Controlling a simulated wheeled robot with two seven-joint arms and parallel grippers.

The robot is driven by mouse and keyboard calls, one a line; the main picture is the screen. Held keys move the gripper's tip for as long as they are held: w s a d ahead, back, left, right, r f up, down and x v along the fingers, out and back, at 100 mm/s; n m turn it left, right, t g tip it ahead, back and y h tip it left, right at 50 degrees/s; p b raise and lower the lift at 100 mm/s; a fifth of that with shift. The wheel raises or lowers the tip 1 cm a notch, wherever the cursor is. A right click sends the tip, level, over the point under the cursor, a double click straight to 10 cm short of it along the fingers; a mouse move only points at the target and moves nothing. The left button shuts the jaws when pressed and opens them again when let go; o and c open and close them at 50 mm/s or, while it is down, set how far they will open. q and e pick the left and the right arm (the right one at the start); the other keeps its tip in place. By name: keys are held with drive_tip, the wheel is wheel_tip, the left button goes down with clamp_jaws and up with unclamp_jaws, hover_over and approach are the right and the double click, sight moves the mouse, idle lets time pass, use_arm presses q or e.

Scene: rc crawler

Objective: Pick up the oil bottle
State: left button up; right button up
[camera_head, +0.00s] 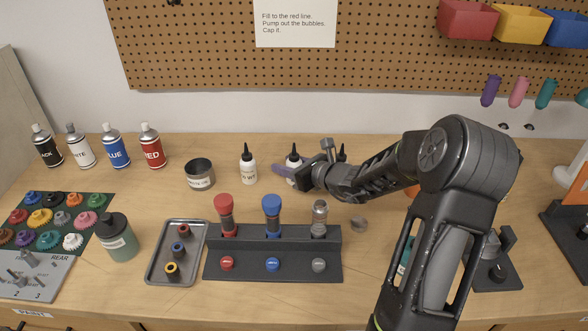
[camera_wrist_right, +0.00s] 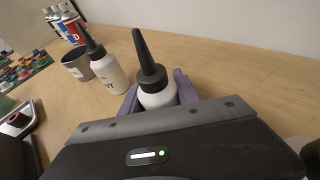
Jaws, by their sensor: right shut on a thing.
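White bottles with pointed black nozzles stand in a row on the bench. The left one (camera_head: 248,168) is free; it also shows in the right wrist view (camera_wrist_right: 107,76). The middle bottle (camera_head: 293,161) is between the purple fingers of my right gripper (camera_head: 292,172). In the right wrist view this bottle (camera_wrist_right: 155,85) is upright with a finger on each side, and the gripper is shut on it. Its label is hidden, as is its base, so I cannot tell whether it touches the bench. A third nozzle (camera_head: 342,151) shows behind my right arm. My left gripper is out of view.
A grey metal cup (camera_head: 200,174) and several spray cans (camera_head: 116,152) stand to the left. In front are a dark rack (camera_head: 273,256) with red, blue and grey-topped shocks and a metal tray (camera_head: 162,265). A pegboard (camera_head: 200,50) is behind.

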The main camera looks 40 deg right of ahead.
clamp_jaws()
drive_tip(key=shift+r, duration=0.1)
wheel_tip(320, 180, up, 10)
drive_tip(key=shift+p, duration=0.35)
idle(0.5)
